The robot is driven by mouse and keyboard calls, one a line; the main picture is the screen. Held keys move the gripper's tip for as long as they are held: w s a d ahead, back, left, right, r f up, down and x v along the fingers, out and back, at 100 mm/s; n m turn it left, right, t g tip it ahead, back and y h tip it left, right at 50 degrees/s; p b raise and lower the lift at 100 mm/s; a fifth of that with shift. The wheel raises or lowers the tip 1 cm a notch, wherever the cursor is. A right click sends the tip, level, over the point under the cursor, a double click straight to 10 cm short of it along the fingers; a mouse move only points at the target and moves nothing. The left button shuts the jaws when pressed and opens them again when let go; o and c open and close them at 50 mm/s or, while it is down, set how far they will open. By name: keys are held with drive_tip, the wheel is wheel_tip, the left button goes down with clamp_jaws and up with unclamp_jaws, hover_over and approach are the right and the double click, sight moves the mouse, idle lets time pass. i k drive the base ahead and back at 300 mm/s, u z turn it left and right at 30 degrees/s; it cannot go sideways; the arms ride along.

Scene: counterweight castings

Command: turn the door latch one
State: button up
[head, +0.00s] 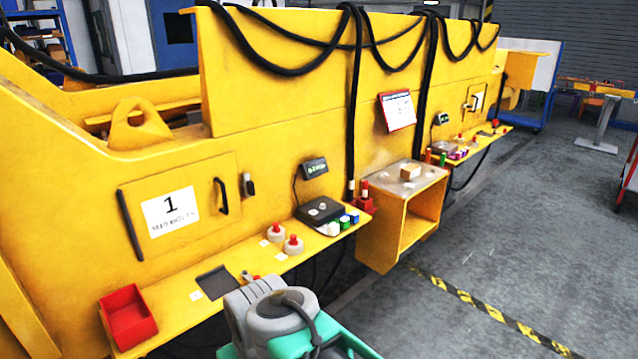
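The door marked 1 (150,238) is a yellow panel in the side of the large yellow casting, at left in the head view. It looks closed. A white label with a large 1 is on it. A black curved handle (222,197) is near its right edge. A small dark latch (248,185) is just right of the door's edge and looks roughly upright. A long black hinge strip runs down the door's left side. My grey and teal arm parts show at the bottom middle, below the shelf. My gripper's fingers do not show.
A narrow yellow shelf (180,312) runs below the door. It bears a red bin (128,318), a dark pad (218,282), red-knobbed weights (293,245) and a black scale (320,211). A yellow open box (379,240) juts out to the right.

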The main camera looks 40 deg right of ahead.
sight(249, 190)
drive_tip(key=z, duration=1.3)
drive_tip(key=i, duration=0.6)
drive_tip(key=u, duration=2.1)
